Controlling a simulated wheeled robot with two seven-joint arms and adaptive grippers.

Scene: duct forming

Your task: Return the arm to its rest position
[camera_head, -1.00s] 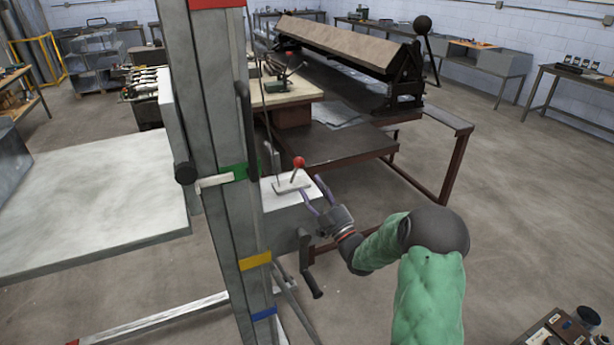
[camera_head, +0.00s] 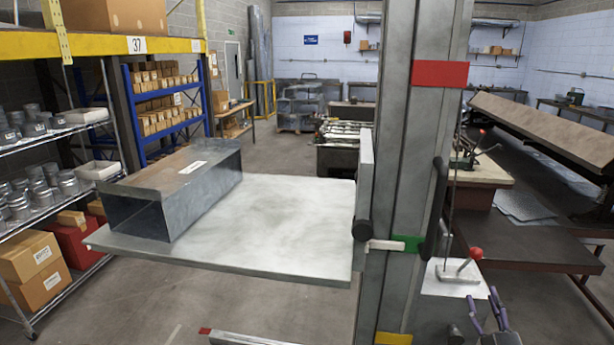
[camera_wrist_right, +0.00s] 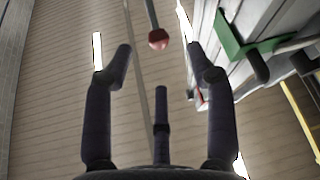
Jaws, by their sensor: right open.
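My right gripper (camera_head: 488,318) shows at the lower right of the head view, just below the red-knobbed lever (camera_head: 476,254) on the lift's white control box (camera_head: 455,280). In the right wrist view my gripper (camera_wrist_right: 163,65) has its fingers spread apart with nothing between them. The lever's red knob (camera_wrist_right: 158,39) appears beyond the fingertips, apart from them. Most of my right arm is outside the head view. My left gripper is not in view.
The lift mast (camera_head: 405,130) stands close in front, with a platform (camera_head: 290,220) on its left carrying a rectangular metal duct (camera_head: 175,190). Shelving (camera_head: 50,150) is at the left. A dark workbench (camera_head: 520,240) stands at the right, and floor shows below the platform.

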